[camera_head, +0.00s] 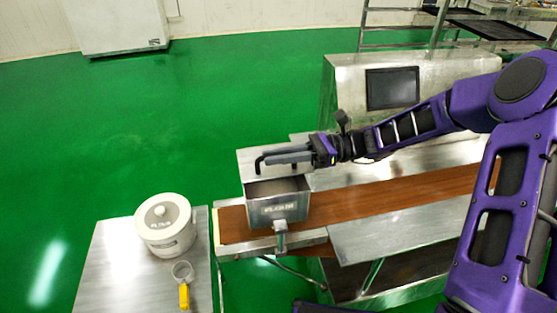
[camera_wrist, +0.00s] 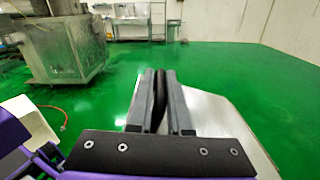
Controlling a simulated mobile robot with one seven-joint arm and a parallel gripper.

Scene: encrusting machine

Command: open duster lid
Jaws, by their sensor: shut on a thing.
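The duster is a metal box (camera_head: 283,209) with a "FLOUR" label, at the left end of the brown conveyor in the head view. Its top is open toward me and greyish-brown contents show inside. The metal lid (camera_head: 245,162) stands raised behind the opening, tilted back. It also shows as a pale panel (camera_wrist: 222,118) in the wrist view. My gripper (camera_head: 272,158) is at the lid's upper part, shut on the black lid handle (camera_head: 259,164). In the wrist view the black handle (camera_wrist: 160,92) sits between both fingers (camera_wrist: 161,80).
A white lidded flour pot (camera_head: 164,228) and a yellow-handled strainer (camera_head: 183,281) stand on the metal table (camera_head: 110,272) at lower left. The brown conveyor belt (camera_head: 385,195) runs right from the duster. A machine housing with a dark screen (camera_head: 392,88) stands behind. Green floor is clear at left.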

